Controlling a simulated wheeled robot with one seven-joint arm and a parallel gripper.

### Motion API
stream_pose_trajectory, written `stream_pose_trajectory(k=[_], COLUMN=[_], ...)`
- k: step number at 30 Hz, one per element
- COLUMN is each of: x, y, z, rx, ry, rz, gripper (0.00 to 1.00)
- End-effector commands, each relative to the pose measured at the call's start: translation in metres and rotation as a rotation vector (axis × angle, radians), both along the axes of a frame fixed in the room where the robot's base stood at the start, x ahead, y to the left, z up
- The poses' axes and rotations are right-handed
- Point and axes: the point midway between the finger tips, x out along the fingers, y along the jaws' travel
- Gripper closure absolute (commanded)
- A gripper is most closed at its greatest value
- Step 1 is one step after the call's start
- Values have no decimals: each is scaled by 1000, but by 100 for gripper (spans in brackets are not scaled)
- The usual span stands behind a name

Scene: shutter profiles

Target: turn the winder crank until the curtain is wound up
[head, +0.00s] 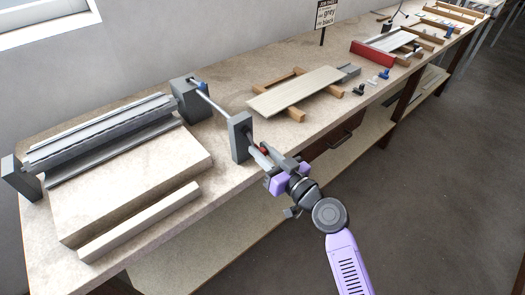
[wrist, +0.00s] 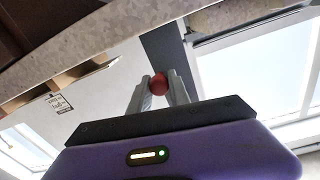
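The winder lies at the left of the bench in the head view. Its grey slatted curtain (head: 100,132) sits along the roller between grey end blocks. A thin shaft (head: 212,101) runs from the right end block (head: 190,101) to a grey post (head: 240,137) at the bench's front edge. The crank's red knob (head: 263,151) shows beside this post, partly hidden by my gripper (head: 268,156). In the wrist view the red knob (wrist: 159,84) sits between my two fingertips, which appear to touch it on both sides. The crank arm itself is mostly hidden.
A beige block (head: 130,185) and a pale bar (head: 140,222) lie before the roller. A pale panel on wooden strips (head: 295,92) lies right of the shaft. A red-fronted tray (head: 372,54) stands farther along. The floor (head: 440,190) in front is clear.

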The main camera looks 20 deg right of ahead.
Motion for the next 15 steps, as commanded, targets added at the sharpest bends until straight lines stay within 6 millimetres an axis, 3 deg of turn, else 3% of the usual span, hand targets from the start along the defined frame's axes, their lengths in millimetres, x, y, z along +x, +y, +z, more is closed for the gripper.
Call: stream_pose_trajectory(k=[15], x=[0], y=[-1], z=[-1], rx=[0], ry=[1], rz=[-3], gripper=[100])
